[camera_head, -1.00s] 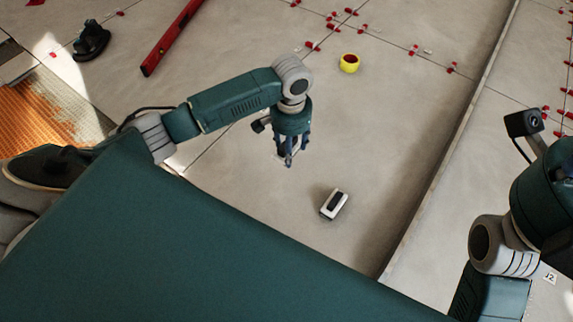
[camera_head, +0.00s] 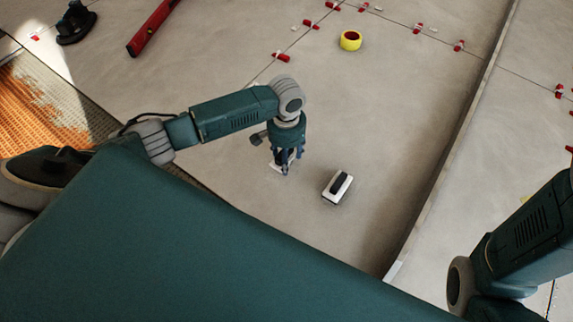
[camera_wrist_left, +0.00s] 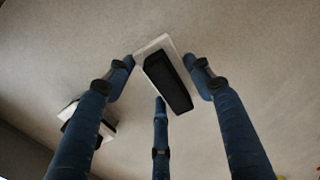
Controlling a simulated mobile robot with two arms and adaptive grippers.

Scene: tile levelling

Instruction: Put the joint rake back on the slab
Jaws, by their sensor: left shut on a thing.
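The joint rake, a pale plate with a dark grip, sits between the fingertips of my left gripper (camera_head: 286,165). In the left wrist view the rake (camera_wrist_left: 168,82) spans the gap between the blue fingers, which are shut on it. In the head view only a pale edge of it shows beside the fingers. The gripper points down over the grey slab (camera_head: 250,190); I cannot tell whether the rake touches it. My right arm is at the right edge, and its gripper is out of view.
A similar white block with a dark top (camera_head: 337,187) lies on the slab just right of my left gripper. A yellow tape roll (camera_head: 350,41), a red level (camera_head: 152,28) and a black suction cup (camera_head: 76,22) lie farther back. Red clips line the joints. Slab between is clear.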

